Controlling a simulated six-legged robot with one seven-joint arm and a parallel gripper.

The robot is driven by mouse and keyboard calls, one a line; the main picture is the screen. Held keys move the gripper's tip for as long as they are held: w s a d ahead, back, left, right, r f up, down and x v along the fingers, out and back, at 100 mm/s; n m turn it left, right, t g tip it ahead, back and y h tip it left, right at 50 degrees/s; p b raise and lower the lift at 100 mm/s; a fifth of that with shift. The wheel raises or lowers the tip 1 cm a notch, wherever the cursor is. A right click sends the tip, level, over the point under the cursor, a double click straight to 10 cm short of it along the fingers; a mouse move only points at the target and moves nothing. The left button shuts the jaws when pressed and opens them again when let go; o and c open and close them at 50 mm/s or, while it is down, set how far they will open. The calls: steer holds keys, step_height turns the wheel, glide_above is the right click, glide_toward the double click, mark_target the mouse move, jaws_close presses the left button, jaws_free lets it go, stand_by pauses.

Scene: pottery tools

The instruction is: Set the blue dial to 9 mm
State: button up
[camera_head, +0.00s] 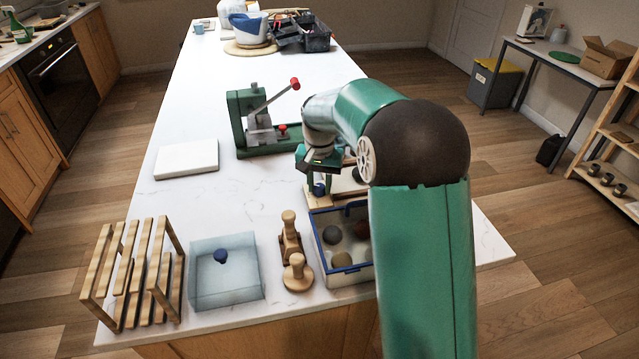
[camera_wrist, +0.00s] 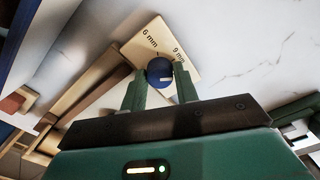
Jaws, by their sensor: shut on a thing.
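The blue dial (camera_wrist: 158,71) sits on a pale wooden plate (camera_wrist: 180,38) marked "6 mm" on the left and "9 mm" on the right. A small light mark shows on the dial; I cannot tell which label it points to. My gripper (camera_wrist: 160,82) has one finger on each side of the dial and is shut on it. In the head view, the dial (camera_head: 319,190) shows just below my gripper (camera_head: 318,178), on a wooden base next to the slab-like board.
A blue-rimmed box (camera_head: 345,269) holding several balls stands just in front. A green press (camera_head: 262,125) with a red-knobbed lever stands behind left. Wooden stamps (camera_head: 297,275), a clear blue-knobbed box (camera_head: 227,283) and a slatted rack (camera_head: 130,280) line the front.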

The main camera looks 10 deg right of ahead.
steer(key=n, duration=0.6)
steer(key=shift+r, duration=0.1)
stand_by(0.4)
steer(key=o, duration=0.7)
